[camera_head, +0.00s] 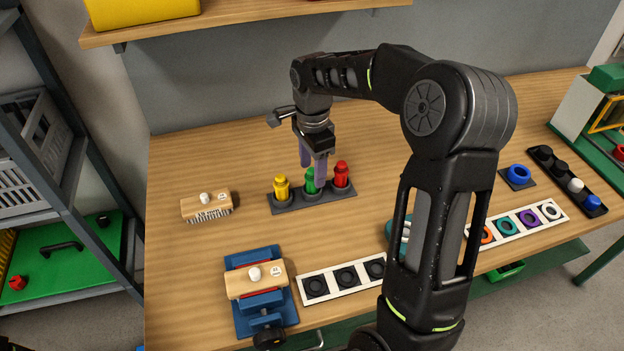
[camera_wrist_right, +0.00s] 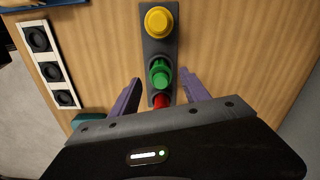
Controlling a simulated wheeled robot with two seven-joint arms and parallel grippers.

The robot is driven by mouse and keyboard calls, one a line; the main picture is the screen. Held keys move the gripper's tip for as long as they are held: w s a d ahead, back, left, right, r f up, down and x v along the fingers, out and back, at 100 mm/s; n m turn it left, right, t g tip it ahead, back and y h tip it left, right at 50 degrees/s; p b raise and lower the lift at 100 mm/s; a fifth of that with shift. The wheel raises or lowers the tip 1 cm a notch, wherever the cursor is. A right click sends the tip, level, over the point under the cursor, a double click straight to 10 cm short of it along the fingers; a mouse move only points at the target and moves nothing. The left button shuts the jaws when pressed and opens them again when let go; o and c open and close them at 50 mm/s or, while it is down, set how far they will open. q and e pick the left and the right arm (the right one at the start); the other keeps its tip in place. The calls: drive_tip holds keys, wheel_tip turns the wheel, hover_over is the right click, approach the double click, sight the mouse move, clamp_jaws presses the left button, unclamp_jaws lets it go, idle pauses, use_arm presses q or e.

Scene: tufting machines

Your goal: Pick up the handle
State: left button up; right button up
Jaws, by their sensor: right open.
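A black bar handle (camera_head: 60,246) lies on a green board at the lower left. Three coloured knobbed pieces stand in a dark grey holder (camera_head: 326,196) on the table: a yellow one (camera_head: 281,188), a green one (camera_head: 310,181) and a red one (camera_head: 341,175). I cannot tell which of these the task calls the handle. My right gripper (camera_head: 313,168) is open over the holder. In the right wrist view its purple fingers (camera_wrist_right: 160,78) lie on either side of the green piece (camera_wrist_right: 159,73), with a gap on each side. The red piece (camera_wrist_right: 158,100) is partly hidden. My left gripper is out of view.
A wooden brush (camera_head: 206,207) lies left of the holder. A blue fixture (camera_head: 244,319) holds another wooden block (camera_head: 256,279) at the front. White strips of rings (camera_head: 310,270) lie along the front edge. A wooden shelf (camera_head: 220,20) overhangs behind. The table's back left is clear.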

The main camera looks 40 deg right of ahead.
sight(312, 179)
wheel_tip(312, 179, down, 4)
drive_tip(key=shift+w+f+p, duration=0.1)
drive_tip(key=shift+p, duration=0.35)
clamp_jaws()
idle(0.7)
